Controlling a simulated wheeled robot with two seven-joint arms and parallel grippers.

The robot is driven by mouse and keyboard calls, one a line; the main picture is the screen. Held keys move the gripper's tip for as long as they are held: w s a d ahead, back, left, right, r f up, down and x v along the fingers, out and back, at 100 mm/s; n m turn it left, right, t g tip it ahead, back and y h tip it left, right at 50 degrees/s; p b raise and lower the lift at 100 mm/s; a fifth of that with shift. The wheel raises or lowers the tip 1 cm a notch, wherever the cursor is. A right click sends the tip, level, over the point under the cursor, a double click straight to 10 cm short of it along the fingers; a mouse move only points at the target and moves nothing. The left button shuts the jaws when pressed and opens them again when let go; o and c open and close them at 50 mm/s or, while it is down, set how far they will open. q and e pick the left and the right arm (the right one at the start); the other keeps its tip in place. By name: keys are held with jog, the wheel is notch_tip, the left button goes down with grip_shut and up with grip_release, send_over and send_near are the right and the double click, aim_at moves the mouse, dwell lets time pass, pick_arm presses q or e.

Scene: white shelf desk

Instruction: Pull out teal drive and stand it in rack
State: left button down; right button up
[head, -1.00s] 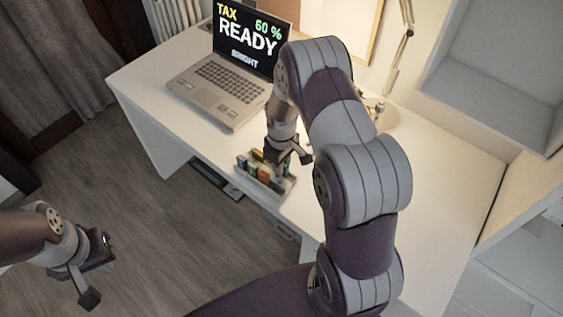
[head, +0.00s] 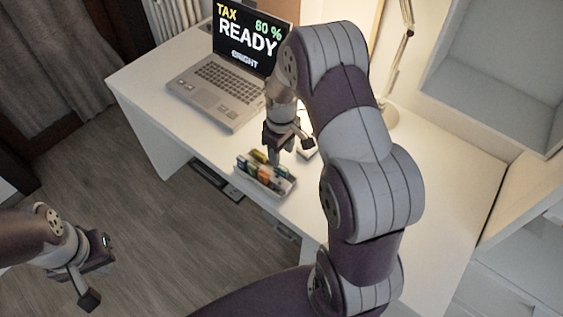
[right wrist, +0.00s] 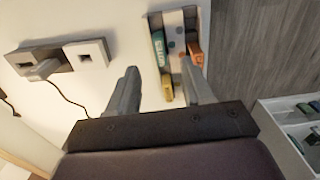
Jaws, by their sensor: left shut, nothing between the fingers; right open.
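The teal drive (right wrist: 159,50), with lettering on its side, stands in a slot of the small grey rack (right wrist: 204,18). In the head view the rack (head: 288,190) sits at the desk's front edge. An orange drive (right wrist: 195,52) and a yellow drive (right wrist: 167,88) stand in it too. My right gripper (right wrist: 158,74) is open and empty above the rack; its fingers are apart from the drives as far as I can tell. It also shows in the head view (head: 282,148). My left gripper (head: 89,296) is shut and empty, away from the desk at the lower left.
A block with white and dark parts (right wrist: 86,54) and a cable lies on the desk beside the rack. An open laptop (head: 215,90) reading "READY" stands behind. A lamp (head: 402,60) is at the back. A drawer with things in it (right wrist: 298,115) shows below the edge.

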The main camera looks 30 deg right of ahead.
aim_at(282, 167)
notch_tip(282, 167, up, 6)
dwell(0.6)
